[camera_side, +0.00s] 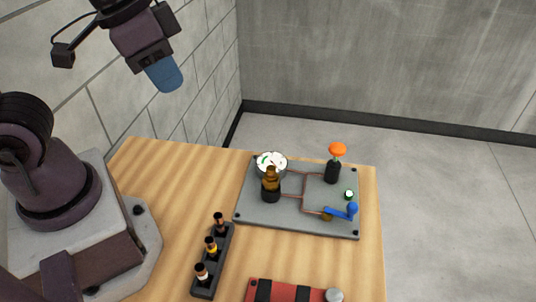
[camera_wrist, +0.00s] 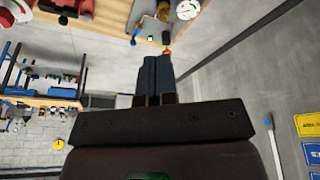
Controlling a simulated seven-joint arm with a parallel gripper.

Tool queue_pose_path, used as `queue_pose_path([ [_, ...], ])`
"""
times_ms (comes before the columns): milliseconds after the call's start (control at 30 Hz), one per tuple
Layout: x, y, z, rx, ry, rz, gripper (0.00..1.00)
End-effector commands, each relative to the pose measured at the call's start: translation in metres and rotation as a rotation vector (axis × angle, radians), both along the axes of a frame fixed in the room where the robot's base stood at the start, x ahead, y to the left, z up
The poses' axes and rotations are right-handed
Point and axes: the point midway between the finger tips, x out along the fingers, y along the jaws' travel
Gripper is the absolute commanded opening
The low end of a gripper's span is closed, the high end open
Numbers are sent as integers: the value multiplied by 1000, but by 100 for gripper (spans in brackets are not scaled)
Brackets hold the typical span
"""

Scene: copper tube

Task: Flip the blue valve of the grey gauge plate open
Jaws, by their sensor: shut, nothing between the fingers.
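The grey gauge plate (camera_side: 257,208) lies on the right part of the wooden table in the side view, with copper tubing running across it. The blue valve (camera_side: 341,212) is at its front right corner, its lever lying roughly along the plate's front edge. The valve's blue part also shows small at the top of the wrist view (camera_wrist: 136,38). A round white gauge (camera_side: 271,160) stands at the plate's back left. My gripper (camera_side: 169,83), with blue fingers, is high above the table at upper left, far from the plate. Its fingers (camera_wrist: 158,60) are together and empty.
A dark rack (camera_side: 213,262) holds several small bottles. A red case (camera_side: 285,292) lies at the front edge.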

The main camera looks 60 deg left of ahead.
Motion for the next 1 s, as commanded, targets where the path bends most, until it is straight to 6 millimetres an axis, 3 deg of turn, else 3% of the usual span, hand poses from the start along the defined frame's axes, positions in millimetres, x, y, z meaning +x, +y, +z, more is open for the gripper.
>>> queue_pose_path([
  [200,-9,33,32,9,-172,154,2],
  [400,-9,39,34,10,-181,188,48],
  [467,-8,41,31,12,-166,198,50],
  [667,9,41,1,75,3,190,50],
  [867,52,27,-38,173,182,30,50],
  [1000,84,8,-70,190,268,-158,50],
])
